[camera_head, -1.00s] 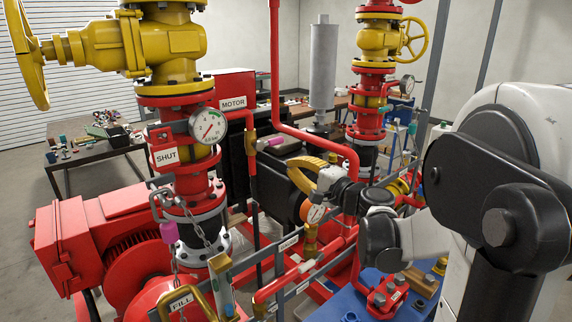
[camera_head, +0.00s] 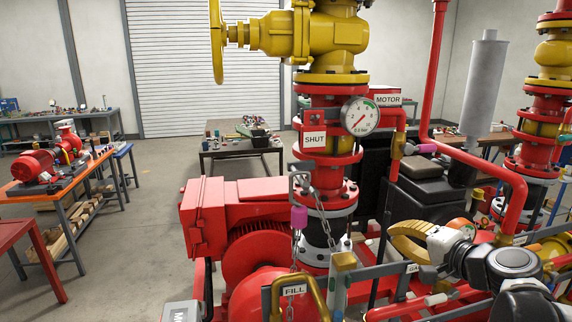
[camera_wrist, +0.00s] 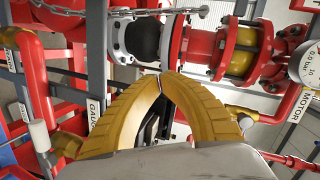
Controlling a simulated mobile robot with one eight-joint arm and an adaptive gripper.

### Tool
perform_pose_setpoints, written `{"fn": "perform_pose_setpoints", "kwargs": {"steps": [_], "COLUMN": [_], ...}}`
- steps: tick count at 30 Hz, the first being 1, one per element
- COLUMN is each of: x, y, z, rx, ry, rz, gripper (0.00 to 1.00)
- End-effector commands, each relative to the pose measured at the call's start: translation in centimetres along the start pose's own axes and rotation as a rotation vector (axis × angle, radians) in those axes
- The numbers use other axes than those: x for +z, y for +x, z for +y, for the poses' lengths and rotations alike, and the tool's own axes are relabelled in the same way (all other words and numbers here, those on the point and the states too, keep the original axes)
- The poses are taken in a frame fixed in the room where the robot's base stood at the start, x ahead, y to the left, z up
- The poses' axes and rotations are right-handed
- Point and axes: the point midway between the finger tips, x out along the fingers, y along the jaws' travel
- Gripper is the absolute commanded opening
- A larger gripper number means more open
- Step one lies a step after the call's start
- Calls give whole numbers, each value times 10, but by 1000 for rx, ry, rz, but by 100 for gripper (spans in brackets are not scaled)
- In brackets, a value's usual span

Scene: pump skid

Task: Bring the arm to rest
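My gripper (camera_head: 398,243) has ribbed yellow fingers and is at the lower right in the head view, in front of the red piping of the pump skid. In the wrist view its fingers (camera_wrist: 162,80) curve together and their tips meet. Nothing shows between them, so it is shut and empty. My black and white arm enters at the lower right of the head view, only partly in frame. The gripper's contact with the piping cannot be judged.
A red pipe column with a pressure gauge (camera_head: 360,116), SHUT sign (camera_head: 314,139) and hanging chain stands left of my gripper. A MOTOR sign (camera_head: 388,99) is behind. A red pipe (camera_head: 515,205) runs close to my arm. Open floor (camera_head: 130,235) lies at the left.

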Motion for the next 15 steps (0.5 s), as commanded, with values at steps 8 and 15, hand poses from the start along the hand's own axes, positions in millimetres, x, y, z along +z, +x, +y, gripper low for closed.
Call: {"fn": "perform_pose_setpoints", "kwargs": {"steps": [8,15], "x": [157,224], "y": [-3,-36], "z": [150,268], "rx": [307,526], "ry": [-429,-809], "rz": [-212,-323], "gripper": [0,0]}}
